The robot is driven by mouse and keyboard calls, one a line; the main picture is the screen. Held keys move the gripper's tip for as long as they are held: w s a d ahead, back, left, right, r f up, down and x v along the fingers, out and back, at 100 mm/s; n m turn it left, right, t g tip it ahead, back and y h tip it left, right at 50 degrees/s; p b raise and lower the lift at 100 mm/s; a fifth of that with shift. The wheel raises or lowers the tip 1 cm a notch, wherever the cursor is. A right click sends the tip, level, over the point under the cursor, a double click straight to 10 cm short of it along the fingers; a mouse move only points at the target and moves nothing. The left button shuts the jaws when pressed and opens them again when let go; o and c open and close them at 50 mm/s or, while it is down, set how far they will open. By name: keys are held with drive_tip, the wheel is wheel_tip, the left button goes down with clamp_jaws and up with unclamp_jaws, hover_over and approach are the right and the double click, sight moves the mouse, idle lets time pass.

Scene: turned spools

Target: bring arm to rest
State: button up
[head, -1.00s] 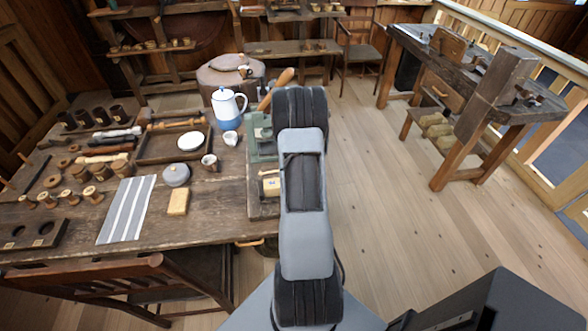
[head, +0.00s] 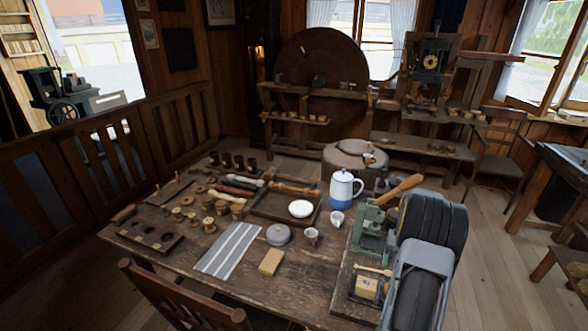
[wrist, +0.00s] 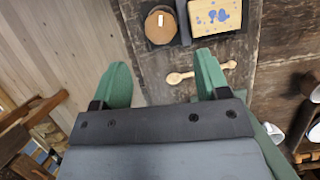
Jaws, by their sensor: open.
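My arm (head: 425,270) rises at the right of the head view, over the right end of the workbench. My gripper's tips are not seen there. In the wrist view my gripper (wrist: 164,78) has its two green fingers wide apart with nothing held between them. Below it are the bench edge and the plank floor. A pale turned wooden piece (wrist: 198,73) lies on the bench just past the right finger, apart from it as far as I can tell.
The workbench (head: 140,232) carries turned spools (head: 178,214), a striped cloth (head: 228,250), a tan block (head: 271,262), a grey lidded pot (head: 278,234) and a blue-white jug (head: 343,190). A green press (head: 372,238) stands close to my arm. A chair (head: 180,295) is in front.

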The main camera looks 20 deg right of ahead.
drive_tip(key=shift+w, duration=0.1)
drive_tip(key=shift+s+a+f, duration=0.65)
drive_tip(key=shift+s+f, duration=0.05)
drive_tip(key=shift+f, duration=0.1)
drive_tip(key=s+a+r+n+t+h, duration=0.1)
drive_tip(key=s+a+r+n+t, duration=0.1)
drive_tip(key=a+r, duration=0.4)
drive_tip(key=s+a+r+n+t+h, duration=0.1)
drive_tip(key=a+r, duration=0.6)
drive_tip(key=a, duration=0.7)
drive_tip(key=s+a+r+n+t+h, duration=0.1)
drive_tip(key=s+a+r+n+t, duration=0.3)
drive_tip(key=a+r, duration=0.3)
drive_tip(key=a+n, duration=0.1)
drive_tip(key=a, duration=0.2)
drive_tip(key=shift+a+t, duration=0.2)
drive_tip(key=shift+t, duration=0.1)
